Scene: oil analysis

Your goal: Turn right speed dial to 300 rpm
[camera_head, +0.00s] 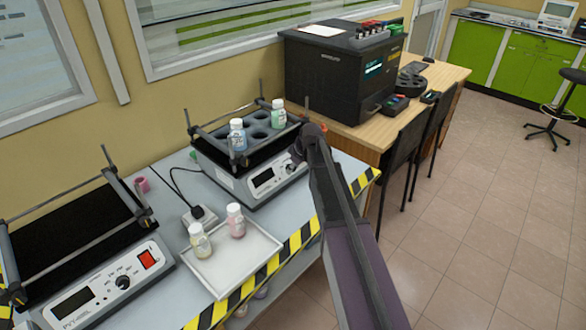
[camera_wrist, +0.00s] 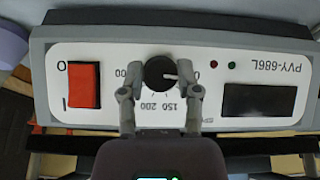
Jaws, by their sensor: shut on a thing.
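The right shaker's black speed dial (camera_wrist: 159,72) sits mid-panel in the wrist view, which shows the panel upside down. The dial's white pointer mark points to the picture's right. The figures 150 and 200 show below it; other figures are partly hidden by my fingers. My gripper (camera_wrist: 160,88) has one finger on each side of the dial and is shut on it. In the head view my gripper (camera_head: 298,152) is at the front of the right shaker (camera_head: 228,183), by its panel. The dark display (camera_wrist: 259,100) shows no readable number.
A red switch (camera_wrist: 84,86) is on the same panel. Capped bottles (camera_head: 238,136) stand in the right shaker's rack. A white tray (camera_head: 222,270) with two bottles lies between it and the left shaker (camera_head: 88,284). A black machine (camera_head: 325,80) stands beyond on a wooden table.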

